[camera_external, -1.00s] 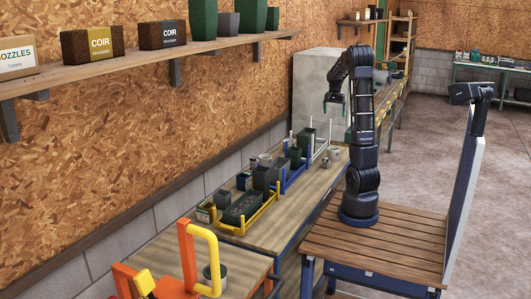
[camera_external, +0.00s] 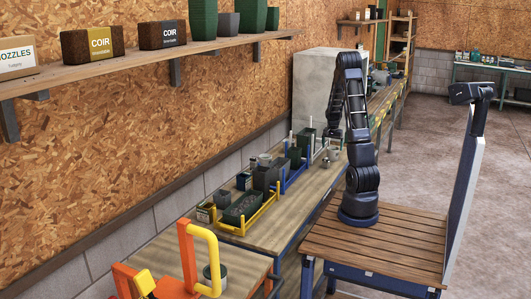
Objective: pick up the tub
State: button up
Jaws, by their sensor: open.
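My gripper (camera_external: 327,144) is lowered over the far end of the long wooden bench (camera_external: 262,238), its jaws open. Just below and beside it is a small light-grey round container (camera_external: 334,154), which may be the tub; it is too small and partly covered to be sure. The gap between the jaws and this container cannot be made out. A grey round pot (camera_external: 214,276) stands at the near end, by an orange and yellow frame.
A yellow rack (camera_external: 262,214) with a dark tray (camera_external: 242,207) and a blue rack (camera_external: 296,177) with dark pots line the bench. A tall dark green pot (camera_external: 306,142) stands close left of my gripper. A pale grey block (camera_external: 312,85) stands behind. The bench's front strip is clear.

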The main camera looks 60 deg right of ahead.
aim_at(333, 153)
jog(key=shift+s+d+f, duration=0.15)
jog(key=shift+f, duration=1.4)
jog(key=shift+s+d+f, duration=0.15)
jog(key=shift+f, duration=1.4)
jog(key=shift+c, duration=0.2)
jog(key=c, duration=1.1)
jog(key=shift+c, duration=0.2)
jog(key=shift+r, duration=0.1)
notch_tip(333, 153, up, 20)
